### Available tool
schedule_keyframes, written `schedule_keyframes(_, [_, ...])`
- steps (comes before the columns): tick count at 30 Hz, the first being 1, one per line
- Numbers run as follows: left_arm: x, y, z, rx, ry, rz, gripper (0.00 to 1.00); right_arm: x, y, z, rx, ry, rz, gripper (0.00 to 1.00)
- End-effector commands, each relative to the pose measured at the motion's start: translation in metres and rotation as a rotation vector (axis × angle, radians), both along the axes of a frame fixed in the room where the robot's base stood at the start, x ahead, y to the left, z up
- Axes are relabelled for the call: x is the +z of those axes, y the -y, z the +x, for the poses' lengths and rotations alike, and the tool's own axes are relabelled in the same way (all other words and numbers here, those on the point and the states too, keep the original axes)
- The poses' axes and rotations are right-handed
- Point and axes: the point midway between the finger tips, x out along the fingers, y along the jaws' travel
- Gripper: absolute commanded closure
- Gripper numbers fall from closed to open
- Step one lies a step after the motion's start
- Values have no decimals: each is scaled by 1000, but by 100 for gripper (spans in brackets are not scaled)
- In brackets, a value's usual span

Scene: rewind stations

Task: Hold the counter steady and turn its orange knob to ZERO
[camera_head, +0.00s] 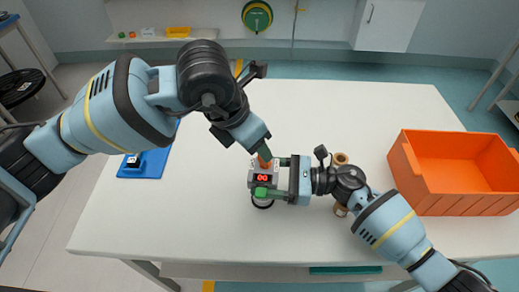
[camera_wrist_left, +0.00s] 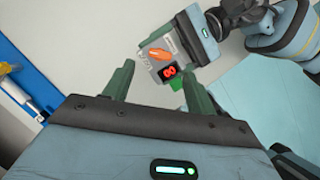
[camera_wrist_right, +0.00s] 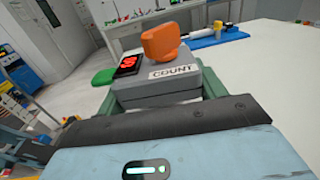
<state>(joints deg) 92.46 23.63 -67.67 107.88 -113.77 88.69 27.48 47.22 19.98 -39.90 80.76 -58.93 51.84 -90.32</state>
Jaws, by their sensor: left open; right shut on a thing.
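The counter (camera_wrist_right: 160,87) is a grey box with a COUNT label, a red digit display, a green part and an orange knob (camera_wrist_right: 161,40) on top. In the head view the counter (camera_head: 262,180) is at the middle of the white table and its display reads 00. My right gripper (camera_head: 272,179) is shut on the counter from the right. My left gripper (camera_head: 259,152) is open above the counter, close to the orange knob. In the left wrist view the knob (camera_wrist_left: 159,54) lies beyond the open fingers (camera_wrist_left: 118,85), and I see no contact there.
An orange crate (camera_head: 405,165) stands at the table's right. A blue board (camera_head: 155,163) with a white part lies at the left. Brown cylindrical things (camera_head: 340,159) sit behind and below my right wrist. The back of the white table (camera_head: 350,105) is clear.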

Motion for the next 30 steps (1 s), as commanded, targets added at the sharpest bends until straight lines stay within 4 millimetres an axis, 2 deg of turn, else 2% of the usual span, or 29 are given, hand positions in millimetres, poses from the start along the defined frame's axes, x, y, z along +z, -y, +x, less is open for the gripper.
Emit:
schedule_keyframes(3, [21,-7,-5,-1,3,0,44,-1,0,0,0,-1,-2,58])
schedule_keyframes(9, [43,-14,-11,0,1,0,44,-1,0,0,0,-2,-1,58])
schedule_keyframes(14, [49,-16,-13,0,0,0,44,-1,0,0,0,-2,-1,58])
schedule_keyframes(24, [49,-16,-13,0,-1,1,44,-1,0,0,0,-2,-1,58])
schedule_keyframes(25, [49,-16,-13,0,-1,1,44,-1,0,0,0,-2,-1,29])
schedule_keyframes(30, [49,-15,-13,0,-1,1,44,-1,0,0,0,-1,-1,6])
